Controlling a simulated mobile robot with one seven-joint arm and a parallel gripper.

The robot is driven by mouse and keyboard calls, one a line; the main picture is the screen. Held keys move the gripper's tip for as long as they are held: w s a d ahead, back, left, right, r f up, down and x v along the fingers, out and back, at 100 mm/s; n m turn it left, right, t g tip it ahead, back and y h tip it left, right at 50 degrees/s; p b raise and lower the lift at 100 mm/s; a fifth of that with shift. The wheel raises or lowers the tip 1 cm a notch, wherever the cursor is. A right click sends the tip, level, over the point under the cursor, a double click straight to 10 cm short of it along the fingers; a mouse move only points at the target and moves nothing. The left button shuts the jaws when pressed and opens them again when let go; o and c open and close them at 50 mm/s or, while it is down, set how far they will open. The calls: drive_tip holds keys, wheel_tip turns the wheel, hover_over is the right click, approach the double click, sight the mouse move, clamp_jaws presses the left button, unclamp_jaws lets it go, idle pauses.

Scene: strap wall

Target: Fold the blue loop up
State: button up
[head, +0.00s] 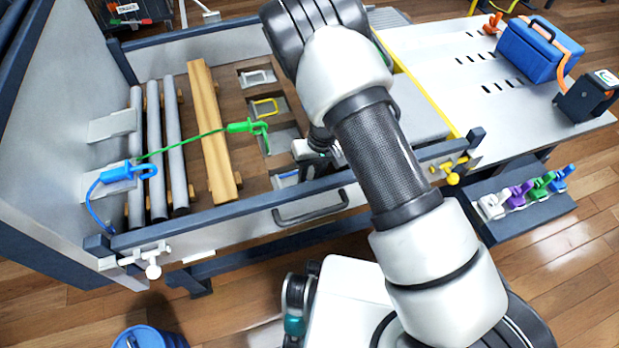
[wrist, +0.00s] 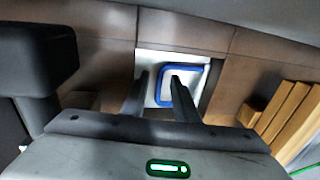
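The blue loop (wrist: 184,69) is a rounded blue frame on a pale plate (wrist: 150,57) set into the brown floor. In the wrist view it lies between and beyond my fingertips and looks flat. In the head view only a bit of the blue loop (head: 287,176) shows beside my gripper, close to the near rail. My gripper (wrist: 158,78) is open, with its two fingers apart and pointing at the loop. I cannot tell whether a finger touches it. In the head view the fingertips are mostly hidden by my arm.
A yellow loop (head: 265,107) and a white loop (head: 257,77) sit farther back in the same row. A green hook (head: 245,127) on a green strap lies between. Wooden beams (head: 215,130) and grey pipes (head: 174,150) lie left. The near rail (head: 245,208) borders the bed.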

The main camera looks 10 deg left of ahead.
clamp_jaws()
drive_tip(key=shift+r, duration=0.15)
drive_tip(key=r+p, duration=0.1)
drive_tip(key=p, duration=0.1)
drive_tip(key=t+h+p, duration=0.1)
drive_tip(key=p, duration=0.1)
drive_tip(key=shift+s+a+r+h, duration=0.2)
drive_tip(key=shift+a+r+h, duration=0.1)
drive_tip(key=shift+a+r, duration=0.1)
drive_tip(key=h+p, duration=0.1)
drive_tip(key=a+r+t+h+p, duration=0.1)
drive_tip(key=p, duration=0.1)
drive_tip(key=shift+s+r+t, duration=0.25)
drive_tip(key=shift+s+t, duration=0.05)
drive_tip(key=shift+s+a+r+t+h, duration=0.2)
drive_tip(key=shift+a+t+h, duration=0.15)
drive_tip(key=shift+h, duration=0.25)
drive_tip(key=shift+s+a+r+t+h, duration=0.15)
drive_tip(key=shift+a+t+h, duration=0.2)
drive_tip(key=shift+h, duration=0.25)
drive_tip(key=a+h+b, duration=0.1)
drive_tip(key=s+r+t+h+b, duration=0.1)
drive_tip(key=h, duration=0.1)
drive_tip(key=shift+s+a+r+t, duration=0.1)
drive_tip(key=shift+a+t, duration=0.2)
drive_tip(key=shift+a, duration=0.1)
